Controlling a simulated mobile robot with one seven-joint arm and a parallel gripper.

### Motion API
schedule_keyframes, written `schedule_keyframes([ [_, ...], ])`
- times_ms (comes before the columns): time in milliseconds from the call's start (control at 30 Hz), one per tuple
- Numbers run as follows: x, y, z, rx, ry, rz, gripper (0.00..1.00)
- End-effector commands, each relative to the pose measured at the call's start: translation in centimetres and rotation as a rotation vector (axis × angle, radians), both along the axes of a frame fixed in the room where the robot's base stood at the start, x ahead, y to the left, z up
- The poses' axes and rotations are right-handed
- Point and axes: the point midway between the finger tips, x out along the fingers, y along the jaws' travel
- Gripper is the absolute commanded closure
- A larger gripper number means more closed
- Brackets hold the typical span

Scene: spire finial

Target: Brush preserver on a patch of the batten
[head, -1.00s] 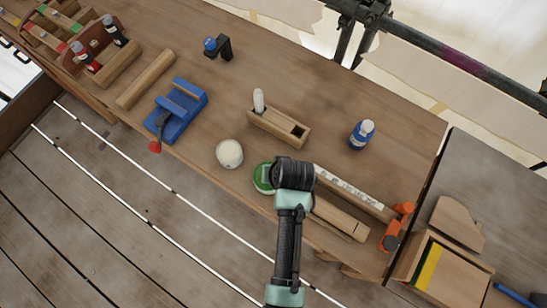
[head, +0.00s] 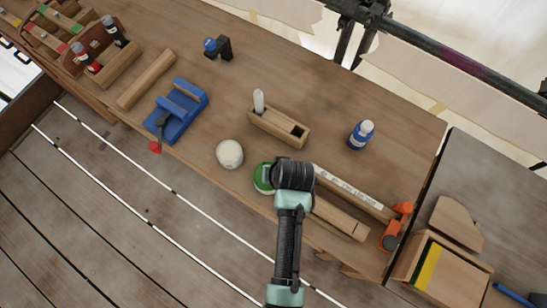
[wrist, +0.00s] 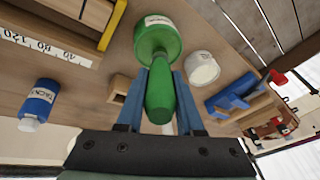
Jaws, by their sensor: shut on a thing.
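My gripper (wrist: 160,88) is shut on a green tapered handle (wrist: 160,100), which sits between its two blue fingers in the wrist view. The handle leads to a round green tin (wrist: 157,42) with a white label; whether a brush tip stands inside it is hidden. In the head view the green tin (head: 263,178) shows just left of my wrist, and the fingers are hidden under the wrist. A pale wooden bar, seemingly the batten (head: 342,218), lies right of my gripper near the bench's front edge, partly covered by my arm.
A white ruler strip (head: 350,188) lies behind the bar, with an orange clamp (head: 395,228) at its right end. A white round tub (head: 230,153), a slotted wooden block (head: 275,127), a blue bottle (head: 360,134) and a blue fixture (head: 180,110) stand nearby.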

Motion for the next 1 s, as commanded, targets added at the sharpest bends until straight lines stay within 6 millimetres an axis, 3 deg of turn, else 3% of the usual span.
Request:
schedule_keyframes([
  [267,-0.2,0.0,0.5,-0.001,0.005,0.001,1.00],
  [1000,0.0,0.0,6.6,0.000,0.001,0.000,1.00],
])
